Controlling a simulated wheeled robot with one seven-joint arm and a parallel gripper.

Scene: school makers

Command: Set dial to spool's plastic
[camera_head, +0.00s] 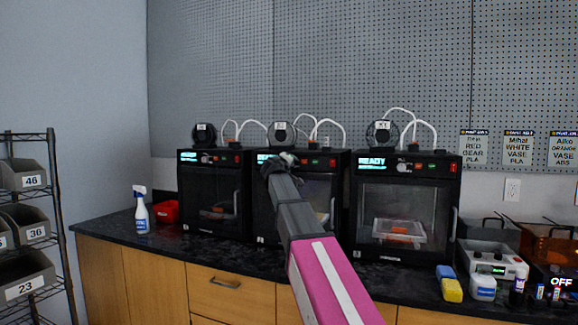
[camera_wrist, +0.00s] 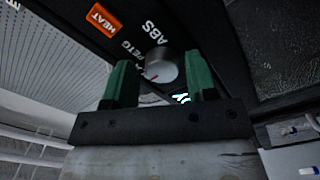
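My gripper (camera_head: 277,162) is at the top front panel of the middle printer (camera_head: 262,205) in the head view. In the wrist view my gripper (camera_wrist: 158,58) is open, with one green finger on each side of a round silver dial (camera_wrist: 163,66). I cannot tell whether the fingers touch it. The dial's red mark points to the lower left of that picture. Labels ABS and PETG are readable beside the dial; a third label is mostly hidden by the left finger. A dark spool (camera_head: 281,134) stands on the middle printer; its small label is unreadable.
Similar printers stand left (camera_head: 212,200) and right (camera_head: 405,205), each with a spool on top. An orange HEAT button (camera_wrist: 103,19) lies near the dial. Order cards hang on the pegboard (camera_head: 370,60). A spray bottle (camera_head: 141,212) stands on the black counter.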

